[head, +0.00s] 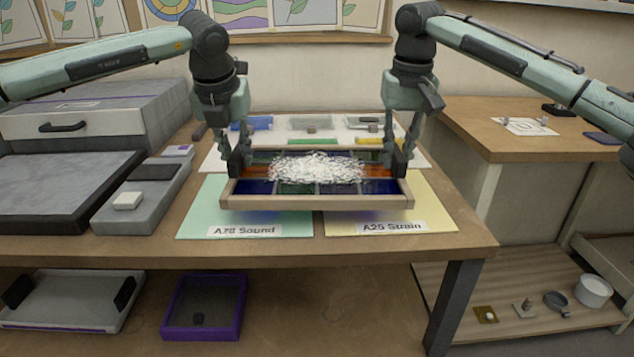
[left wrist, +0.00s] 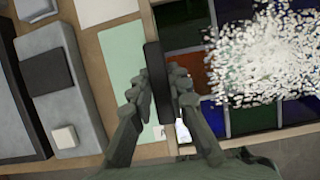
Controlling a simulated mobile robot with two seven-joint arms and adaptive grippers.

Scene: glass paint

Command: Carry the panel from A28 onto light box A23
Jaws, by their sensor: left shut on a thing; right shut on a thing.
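The panel (head: 316,203) is a wooden-framed tray of dark blue, green and orange glass panes. A heap of white granules (head: 318,168) lies on its middle. It looks level, over a green mat (head: 207,213) labelled Sound and a yellow mat (head: 437,208) labelled Strain; its exact height is unclear. My left gripper (head: 240,158) is shut on the panel's left black handle (left wrist: 157,80). My right gripper (head: 401,155) is shut on the panel's right end. No A23 label is readable. The left wrist view also shows the panes and granules (left wrist: 262,55).
A grey box with a dark top (head: 62,190) and a grey caddy (head: 142,195) stand left on the bench. Small coloured trays (head: 310,123) sit behind the panel. A purple-rimmed tray (head: 205,332) is on the lower shelf. A wooden side bench (head: 480,120) stands right.

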